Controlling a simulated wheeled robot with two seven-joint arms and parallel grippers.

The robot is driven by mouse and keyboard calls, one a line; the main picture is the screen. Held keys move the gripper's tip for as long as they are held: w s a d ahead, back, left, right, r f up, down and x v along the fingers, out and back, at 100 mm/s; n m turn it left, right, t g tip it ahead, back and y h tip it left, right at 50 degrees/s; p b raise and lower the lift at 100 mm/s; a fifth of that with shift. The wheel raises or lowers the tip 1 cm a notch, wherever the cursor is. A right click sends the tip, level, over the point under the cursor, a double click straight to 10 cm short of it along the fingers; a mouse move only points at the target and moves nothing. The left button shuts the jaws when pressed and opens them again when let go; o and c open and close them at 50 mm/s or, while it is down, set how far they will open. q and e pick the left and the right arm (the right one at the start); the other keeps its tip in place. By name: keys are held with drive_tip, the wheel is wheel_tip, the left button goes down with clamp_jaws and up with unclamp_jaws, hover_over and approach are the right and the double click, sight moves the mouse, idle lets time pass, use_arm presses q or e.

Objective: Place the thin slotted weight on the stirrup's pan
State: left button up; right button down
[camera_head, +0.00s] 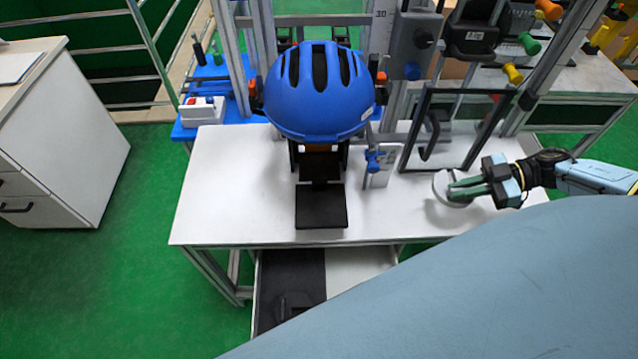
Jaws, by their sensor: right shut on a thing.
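A thin grey round disc, which looks like the slotted weight (441,184), is at the right part of the white table. My right gripper (462,189) comes in from the right and is shut on it. The fingers hide part of the disc, and I cannot tell whether it touches the table. A flat black square plate, which looks like the stirrup's pan (321,207), is below and in front of the blue helmet (318,92). The plate is bare and lies to the left of my right gripper. My left gripper is not in view.
The white table (225,200) is clear between the plate and the disc. A dark-framed clear panel (455,130) stands behind the gripper. A small blue-and-white fixture (378,165) stands right of the helmet. Metal posts rise behind it. A white cabinet (62,135) is at far left.

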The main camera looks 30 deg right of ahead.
drive_tip(key=shift+s+d+r, duration=0.15)
drive_tip(key=shift+s+r, duration=0.05)
